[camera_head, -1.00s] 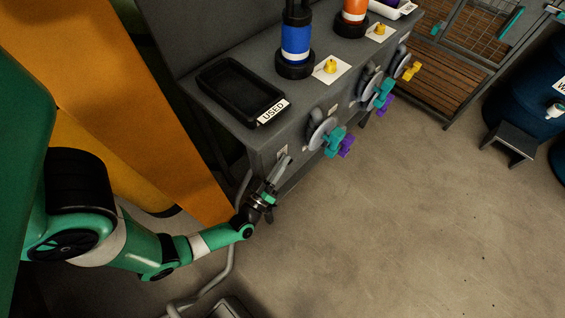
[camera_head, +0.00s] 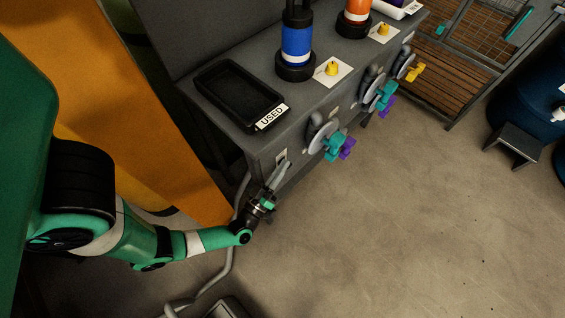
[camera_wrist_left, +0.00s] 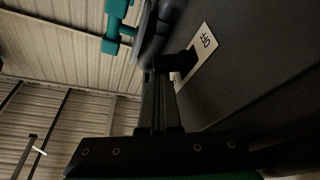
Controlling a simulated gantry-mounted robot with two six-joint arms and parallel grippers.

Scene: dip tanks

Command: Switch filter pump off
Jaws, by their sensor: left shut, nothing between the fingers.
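A small pale switch plate (camera_head: 281,157) sits on the front of the grey bench near its left end. In the left wrist view the plate (camera_wrist_left: 208,42) carries a short dark marking I cannot read surely. A black part, perhaps the switch lever, stands out by the plate and is partly hidden by my fingers. My left gripper (camera_head: 284,168) is shut and empty, with its fingertips close to the plate; in the left wrist view the fingertips (camera_wrist_left: 162,64) lie beside it. I cannot tell whether they touch the switch. My right gripper is not in view.
Teal valve handles (camera_head: 334,143) and purple ones (camera_head: 348,149) jut from the bench front, right of the plate. A black tray (camera_head: 240,95) marked USED sits on top. A grey hose (camera_head: 228,262) runs down to the floor.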

